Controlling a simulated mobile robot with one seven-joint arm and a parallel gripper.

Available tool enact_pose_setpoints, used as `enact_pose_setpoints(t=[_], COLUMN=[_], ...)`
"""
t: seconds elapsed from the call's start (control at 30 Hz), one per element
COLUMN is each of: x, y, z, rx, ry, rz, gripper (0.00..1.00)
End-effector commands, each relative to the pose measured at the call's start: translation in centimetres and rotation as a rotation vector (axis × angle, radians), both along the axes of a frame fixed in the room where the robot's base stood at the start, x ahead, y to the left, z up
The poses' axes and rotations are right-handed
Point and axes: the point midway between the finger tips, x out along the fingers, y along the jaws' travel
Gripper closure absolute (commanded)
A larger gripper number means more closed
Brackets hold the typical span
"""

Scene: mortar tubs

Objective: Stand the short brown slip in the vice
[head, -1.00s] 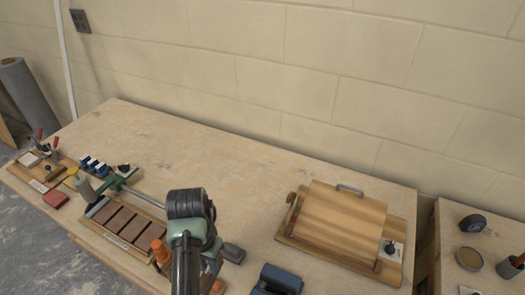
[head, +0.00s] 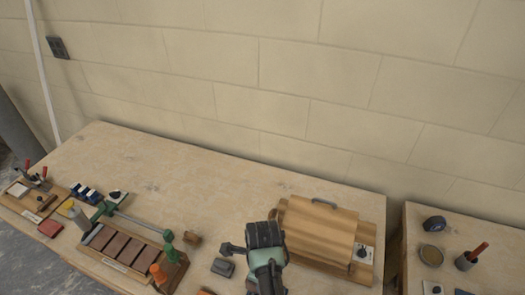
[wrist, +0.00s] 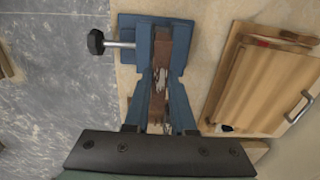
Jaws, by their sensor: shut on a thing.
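In the wrist view my gripper (wrist: 166,78) is shut on a brown slip (wrist: 179,48) with pale blotches. The slip shows as a narrow strip between my fingers and lines up with the gap of the blue vice (wrist: 129,48). The vice has a screw bar with a black knob on its left. I cannot tell whether the slip's lower end touches the vice or its jaws.
A wooden rack (head: 84,251) with several brown slips stands at the left. A grey block (head: 222,267) and small brown block (head: 192,238) lie left of my wrist. A lidded wooden box (head: 318,232) stands close on the right. The back of the bench is clear.

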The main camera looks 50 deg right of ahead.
Motion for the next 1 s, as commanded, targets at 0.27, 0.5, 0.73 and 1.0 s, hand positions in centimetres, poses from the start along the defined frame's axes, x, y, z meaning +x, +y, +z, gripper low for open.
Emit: enact_pose_setpoints(t=[0.27,0.5,0.73,1.0], x=[0.0,0.0,0.0,0.0], y=[0.0,0.0,0.0,0.0], z=[-2.1,-4.0,-4.3,-4.3], rx=[-0.001,-0.001,-0.001,-0.001], ry=[-0.001,-0.002,-0.002,-0.002], rz=[0.001,0.002,0.002,0.003], gripper=[1.00,1.00,1.00,1.00])
